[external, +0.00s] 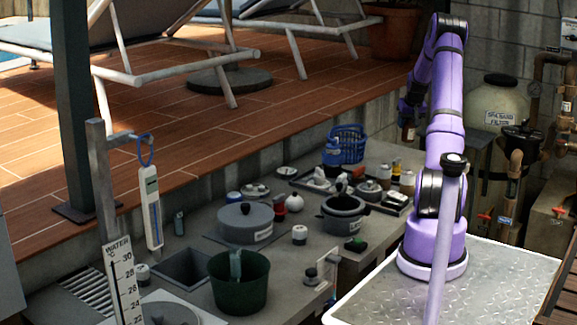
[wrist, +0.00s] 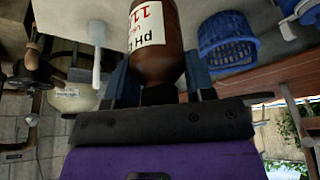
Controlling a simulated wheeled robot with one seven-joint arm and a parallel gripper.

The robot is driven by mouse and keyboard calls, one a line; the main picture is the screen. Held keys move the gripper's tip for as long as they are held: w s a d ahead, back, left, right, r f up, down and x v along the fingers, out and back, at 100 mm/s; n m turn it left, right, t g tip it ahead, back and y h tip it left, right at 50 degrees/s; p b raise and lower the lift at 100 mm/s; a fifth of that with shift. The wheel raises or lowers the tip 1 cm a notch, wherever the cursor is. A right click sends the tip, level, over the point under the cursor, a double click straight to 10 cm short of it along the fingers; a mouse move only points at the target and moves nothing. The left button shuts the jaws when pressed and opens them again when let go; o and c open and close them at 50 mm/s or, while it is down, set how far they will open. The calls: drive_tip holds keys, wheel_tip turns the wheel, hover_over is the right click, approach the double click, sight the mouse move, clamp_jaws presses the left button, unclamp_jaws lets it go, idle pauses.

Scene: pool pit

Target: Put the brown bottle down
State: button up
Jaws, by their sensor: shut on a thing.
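The brown bottle (wrist: 165,55) has a white label with red and black print. My gripper (wrist: 155,82) is shut on it, with one finger on each side, in the wrist view. The far end of the bottle runs out of the top of that view. In the external view the bottle (external: 408,133) shows small at the end of my purple arm, above the back right part of the counter. My gripper (external: 410,118) is small and partly dark there. The bottle appears held in the air, apart from the counter.
A blue basket (external: 346,146) stands at the counter's back. A tray (external: 397,208) with small items lies below the arm. A grey lidded pot (external: 245,222), a dark pot (external: 344,215) and a green bucket (external: 239,283) stand further left. Bare counter (external: 385,152) shows right of the basket.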

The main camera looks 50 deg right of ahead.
drive_tip(key=s+a, duration=0.5)
drive_tip(key=s, duration=0.3)
wheel_tip(320, 180, down, 10)
drive_tip(key=r, duration=0.1)
drive_tip(key=shift+w+d+f, duration=0.95)
drive_tip(key=shift+w+d, duration=0.85)
drive_tip(key=shift+d, duration=0.25)
drive_tip(key=shift+w+d+f, duration=1)
drive_tip(key=shift+w+d, duration=0.8)
drive_tip(key=shift+d, duration=0.2)
drive_tip(key=shift+w+d+f, duration=0.95)
drive_tip(key=shift+w+d, duration=0.85)
drive_tip(key=shift+d, duration=0.25)
drive_tip(key=shift+f, duration=0.15)
drive_tip(key=o, duration=1)
drive_tip(key=shift+c, duration=0.2)
